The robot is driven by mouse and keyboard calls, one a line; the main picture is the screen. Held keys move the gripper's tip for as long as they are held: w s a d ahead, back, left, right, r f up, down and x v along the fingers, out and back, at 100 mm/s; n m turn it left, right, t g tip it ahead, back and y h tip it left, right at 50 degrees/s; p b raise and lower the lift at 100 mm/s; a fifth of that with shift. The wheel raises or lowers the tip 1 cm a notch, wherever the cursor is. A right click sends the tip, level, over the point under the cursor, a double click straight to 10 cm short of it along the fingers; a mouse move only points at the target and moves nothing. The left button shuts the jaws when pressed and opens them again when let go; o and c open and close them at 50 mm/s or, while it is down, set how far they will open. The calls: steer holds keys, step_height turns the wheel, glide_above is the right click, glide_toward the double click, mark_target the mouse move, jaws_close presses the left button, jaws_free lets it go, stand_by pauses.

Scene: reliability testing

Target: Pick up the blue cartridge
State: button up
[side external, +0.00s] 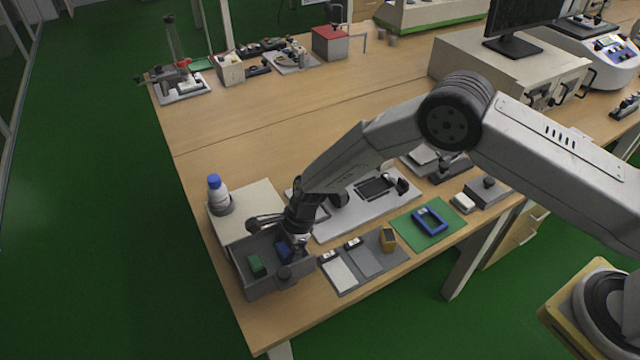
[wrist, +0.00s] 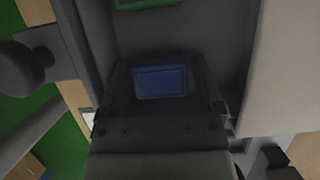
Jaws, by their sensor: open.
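The blue cartridge (side external: 283,250) lies in a grey bin (side external: 275,289) at the table's near left corner. It also shows in the wrist view (wrist: 162,82), in the middle, just ahead of my gripper's dark body. A green cartridge (side external: 256,265) lies to its left in the same bin, and its edge shows at the top of the wrist view (wrist: 150,3). My gripper (side external: 293,254) is open and points down into the bin, right by the blue cartridge. The fingertips are hard to make out, and I cannot tell whether they touch it.
A white-grey box with a blue-capped bottle (side external: 217,195) stands behind the bin. Right of the bin are a grey mat (side external: 365,263) with a yellow-and-dark block (side external: 388,240), and a green mat (side external: 410,230) with a blue frame (side external: 430,221).

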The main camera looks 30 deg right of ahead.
stand_by(0.3)
steer(key=c, duration=1.1)
steer(key=shift+o, duration=0.2)
steer(key=shift+r, duration=0.15)
steer(key=shift+r, duration=0.75)
steer(key=s+d+r, duration=0.6)
steer(key=s+r, duration=0.5)
steer(key=s, duration=0.1)
steer(key=shift+s+d, duration=0.15)
steer(key=shift+s, duration=0.05)
steer(key=shift+r, duration=0.15)
